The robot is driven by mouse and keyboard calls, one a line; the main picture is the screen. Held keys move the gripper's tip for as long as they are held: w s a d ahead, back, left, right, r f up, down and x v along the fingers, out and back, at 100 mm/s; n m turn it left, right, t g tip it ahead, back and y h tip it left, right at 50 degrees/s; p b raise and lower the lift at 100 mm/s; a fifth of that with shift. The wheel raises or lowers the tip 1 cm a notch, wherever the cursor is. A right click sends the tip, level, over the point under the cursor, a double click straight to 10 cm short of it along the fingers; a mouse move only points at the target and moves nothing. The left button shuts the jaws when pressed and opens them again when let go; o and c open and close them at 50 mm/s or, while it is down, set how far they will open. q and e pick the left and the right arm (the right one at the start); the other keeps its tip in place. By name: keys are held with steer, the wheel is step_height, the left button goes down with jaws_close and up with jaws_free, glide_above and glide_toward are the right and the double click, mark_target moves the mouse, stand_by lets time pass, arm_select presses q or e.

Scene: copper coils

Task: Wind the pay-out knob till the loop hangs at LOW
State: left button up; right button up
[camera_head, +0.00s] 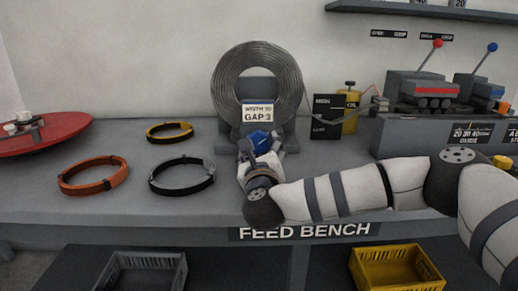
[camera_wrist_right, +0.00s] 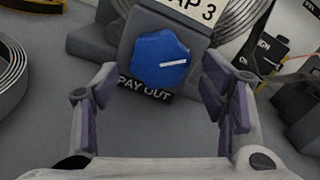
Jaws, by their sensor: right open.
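The blue pay-out knob (camera_head: 258,139) sits on the front of the coil stand, under a sign reading "WIDTH TO GAP 3". In the right wrist view the knob (camera_wrist_right: 161,60) has a white pointer line aimed right, and a "PAY OUT" label (camera_wrist_right: 145,88) below it. My right gripper (camera_wrist_right: 165,100) is open, its fingers on either side of and short of the knob, apart from it. In the head view my right gripper (camera_head: 258,160) is just in front of the knob. A dark board (camera_head: 327,116) marked HIGH and LOW stands right of the coil. The loop is too small to make out clearly.
Yellow (camera_head: 169,131), orange (camera_head: 93,176) and black (camera_head: 181,176) banded rings lie on the bench at left. A yellow oil can (camera_head: 351,122) stands behind the board. A lever machine (camera_head: 425,92) is at right.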

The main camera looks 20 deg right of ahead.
steer(key=shift+w+d, duration=0.15)
steer(key=shift+w, duration=0.45)
steer(key=c, duration=1.1)
steer(key=shift+c, duration=0.2)
arm_select(q)
steer(key=shift+s+f, duration=0.15)
steer(key=shift+f, duration=0.05)
arm_select(e)
steer(key=shift+f+m+b, duration=0.25)
steer(key=shift+m+b, duration=0.45)
steer(key=shift+m, duration=0.4)
steer(key=m+b, duration=0.2)
steer(key=shift+f+m, duration=0.1)
steer(key=shift+m, duration=0.2)
steer(key=m+b, duration=0.2)
steer(key=m, duration=0.1)
steer(key=shift+b, duration=0.35)
arm_select(q)
steer(key=s+f+g+b, duration=0.2)
steer(key=s+f, duration=0.2)
steer(key=f, duration=0.3)
steer(key=shift+s+f, duration=0.2)
steer(key=shift+s, duration=0.2)
arm_select(e)
steer(key=shift+a+r+m, duration=0.1)
steer(key=shift+r+m, duration=0.05)
steer(key=shift+m, duration=0.6)
steer(key=shift+a+r+m, duration=0.1)
steer(key=shift+r+m, duration=0.05)
steer(key=shift+m, duration=0.6)
